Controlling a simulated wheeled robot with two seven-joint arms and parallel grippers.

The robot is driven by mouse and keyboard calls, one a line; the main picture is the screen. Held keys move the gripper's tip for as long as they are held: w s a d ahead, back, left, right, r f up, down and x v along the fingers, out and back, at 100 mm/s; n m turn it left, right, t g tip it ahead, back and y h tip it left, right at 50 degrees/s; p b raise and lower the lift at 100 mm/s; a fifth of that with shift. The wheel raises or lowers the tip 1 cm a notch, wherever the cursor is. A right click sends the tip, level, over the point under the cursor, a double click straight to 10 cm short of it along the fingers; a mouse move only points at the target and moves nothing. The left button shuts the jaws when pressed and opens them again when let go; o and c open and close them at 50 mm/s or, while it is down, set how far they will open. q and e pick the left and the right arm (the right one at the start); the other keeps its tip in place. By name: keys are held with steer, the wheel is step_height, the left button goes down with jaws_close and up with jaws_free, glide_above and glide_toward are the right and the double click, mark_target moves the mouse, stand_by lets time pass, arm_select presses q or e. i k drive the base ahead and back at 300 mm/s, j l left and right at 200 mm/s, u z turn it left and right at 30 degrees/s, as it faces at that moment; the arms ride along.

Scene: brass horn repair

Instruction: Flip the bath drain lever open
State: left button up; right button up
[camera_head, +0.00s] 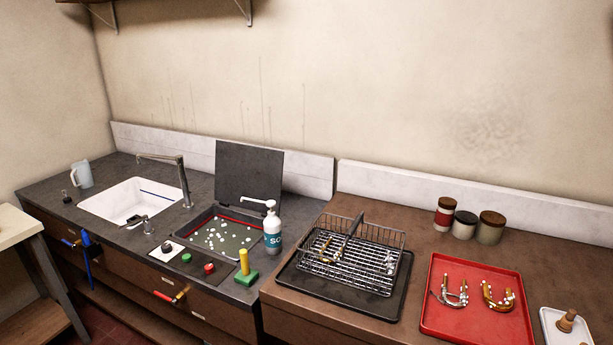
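A red lever (163,295) on a brass valve (182,293) sticks out from the cabinet front below the bath. It points sideways to the left, nearly level. Neither gripper is in view.
A white sink (115,205) with a tall faucet (184,180) is at left. A soap bottle (272,232), control knobs (167,246) and a yellow-handled green block (245,270) stand near the bath. A dish rack (352,259) and red tray (450,327) are at right.

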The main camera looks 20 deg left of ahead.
mark_target(174, 301)
steer(key=i+j+u, duration=0.15)
steer(key=j, duration=0.3)
steer(key=i+j+u, duration=0.15)
steer(key=j, duration=0.3)
steer(key=i+j+u, duration=0.15)
steer(key=j, duration=0.3)
steer(key=i+j+u, duration=0.15)
steer(key=j, duration=0.25)
steer(key=i+j+u, duration=0.2)
steer(key=j, duration=0.2)
steer(key=i+j+u, duration=0.15)
steer(key=j, duration=0.2)
steer(key=i, duration=0.05)
